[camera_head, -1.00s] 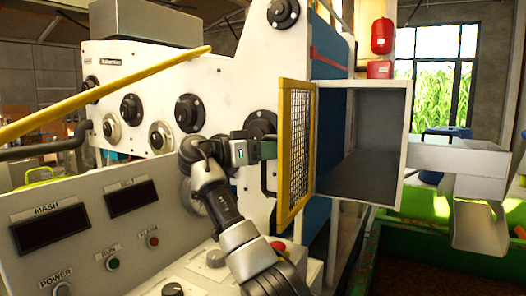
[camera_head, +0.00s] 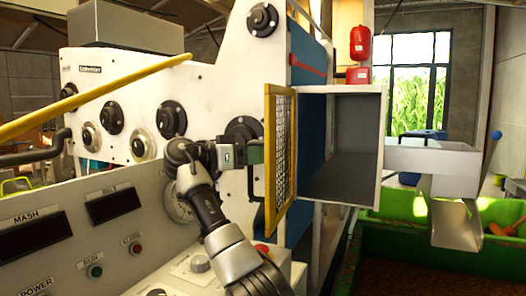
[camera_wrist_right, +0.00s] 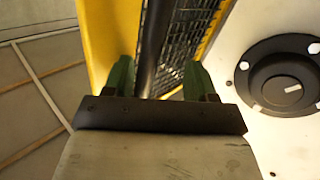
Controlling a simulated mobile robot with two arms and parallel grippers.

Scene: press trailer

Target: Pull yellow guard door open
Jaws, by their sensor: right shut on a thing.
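The yellow guard door (camera_head: 270,165), a yellow frame with dark wire mesh, stands at the left side of the grey box's opening (camera_head: 340,150) and leaves that opening exposed. My right gripper (camera_head: 256,153) reaches the door's left edge from the left. In the right wrist view, its green fingers (camera_wrist_right: 158,78) are on both sides of a dark bar handle (camera_wrist_right: 155,45) and shut on it. The yellow frame and mesh (camera_wrist_right: 190,35) lie just beyond. The finger contact is small and partly hidden in the head view. My left gripper is not in view.
A control panel (camera_head: 60,220) with displays and buttons lies in front at left. A yellow rail (camera_head: 90,98) slants above it. The white machine wall with black knobs (camera_head: 241,130) is close behind my right arm. A metal chute (camera_head: 432,160) and green bin (camera_head: 415,245) are at right.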

